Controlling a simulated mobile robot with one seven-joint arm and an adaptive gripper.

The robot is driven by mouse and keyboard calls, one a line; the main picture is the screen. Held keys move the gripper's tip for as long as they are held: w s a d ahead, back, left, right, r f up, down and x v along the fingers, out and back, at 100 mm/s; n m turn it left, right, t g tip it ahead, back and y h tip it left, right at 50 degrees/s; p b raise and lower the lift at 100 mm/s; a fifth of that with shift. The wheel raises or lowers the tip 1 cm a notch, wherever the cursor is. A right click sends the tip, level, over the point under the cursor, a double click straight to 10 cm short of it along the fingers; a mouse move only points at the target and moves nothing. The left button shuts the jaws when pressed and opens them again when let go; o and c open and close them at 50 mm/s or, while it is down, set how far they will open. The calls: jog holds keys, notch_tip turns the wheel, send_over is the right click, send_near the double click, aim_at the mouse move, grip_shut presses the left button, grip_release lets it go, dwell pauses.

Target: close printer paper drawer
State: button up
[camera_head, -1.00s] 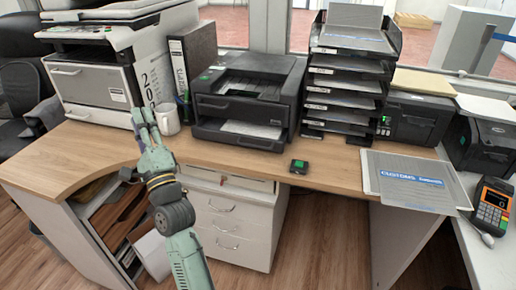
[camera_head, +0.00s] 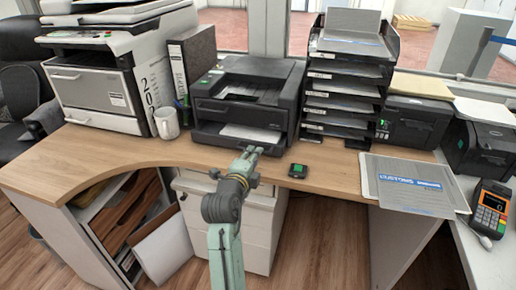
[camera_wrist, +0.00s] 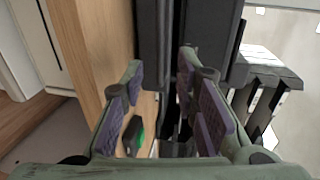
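The black printer (camera_head: 262,88) stands at the middle back of the desk. Its paper drawer (camera_head: 212,137) juts out at the low front, with white paper (camera_head: 250,133) lying in it. My gripper (camera_head: 250,151) is just in front of the drawer's front edge, low over the desk. In the wrist view my gripper (camera_wrist: 161,70) shows two fingers apart with nothing held between them. Dark printer parts (camera_wrist: 150,35) fill the view beyond the fingers. I cannot tell whether the fingertips touch the drawer.
A small black device with a green screen (camera_head: 298,170) lies right of my gripper. A white mug (camera_head: 167,122) and a binder (camera_head: 193,58) stand left of the printer, a tray stack (camera_head: 343,88) right of it. The desk (camera_head: 110,150) is clear at left.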

jog(key=shift+p+x, duration=0.6)
jog(key=shift+x, duration=2.2)
jog(key=shift+c, duration=0.5)
grip_shut()
jog(key=shift+f, duration=0.1)
